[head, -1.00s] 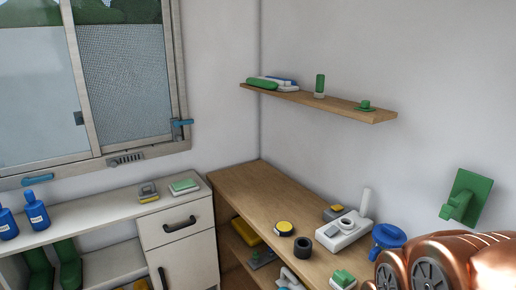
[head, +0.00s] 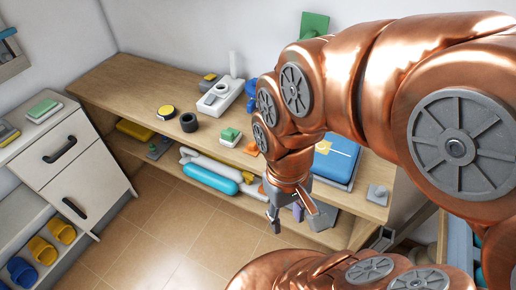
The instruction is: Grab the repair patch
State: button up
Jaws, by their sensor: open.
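I cannot tell for sure which thing is the repair patch. On the wooden bench (head: 130,80) are a white block with a green top (head: 230,137), a round yellow and black item (head: 166,112), a black ring (head: 189,122) and a blue case (head: 335,160). A similar green-topped block (head: 43,108) lies on the white cabinet at the left. My gripper (head: 299,222) is open and points down in front of the bench edge, with no object clearly between its fingers. My arm hides part of the bench.
Below the bench top, a lower shelf holds a light blue cylinder (head: 210,178) and a yellow item (head: 134,130). A white device (head: 220,98) stands at the back of the bench. Yellow cups (head: 42,250) sit in the left shelf. The tiled floor (head: 150,235) is clear.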

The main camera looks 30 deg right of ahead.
aim_at(253, 149)
jog(key=z, duration=0.85)
jog(key=i, duration=0.15)
jog(key=u, duration=0.45)
jog(key=k, duration=1.1)
jog(key=u, duration=1.55)
jog(key=i, duration=0.5)
